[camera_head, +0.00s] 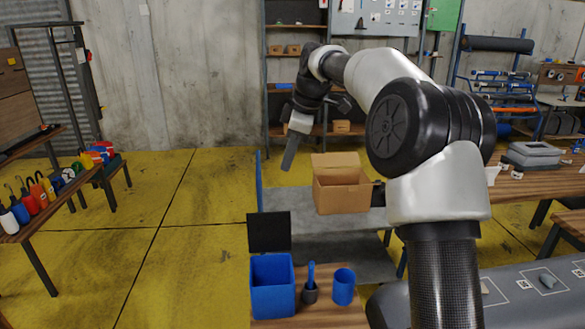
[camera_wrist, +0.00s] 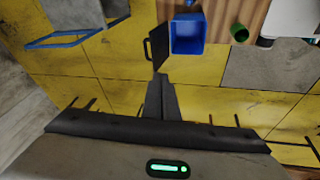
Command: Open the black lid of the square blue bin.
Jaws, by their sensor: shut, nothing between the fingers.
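The square blue bin (camera_head: 272,287) stands on the wooden table at bottom centre in the head view. Its black lid (camera_head: 269,232) stands raised at the bin's far edge. In the wrist view the blue bin (camera_wrist: 187,47) shows its open inside, and the lid (camera_wrist: 158,46) sticks out on its left side. My gripper (camera_head: 288,166) is shut and empty, raised above and beyond the lid in the head view. In the wrist view the closed fingertips (camera_wrist: 160,78) point toward the lid; I cannot tell whether they touch it there, but the head view shows them apart.
A dark cup with a blue handle (camera_head: 311,293) and a blue cup (camera_head: 343,287) stand right of the bin. An open cardboard box (camera_head: 341,194) is behind them. A table with coloured bottles (camera_head: 30,207) is at left. Yellow floor (camera_head: 130,270) is clear left of the bin.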

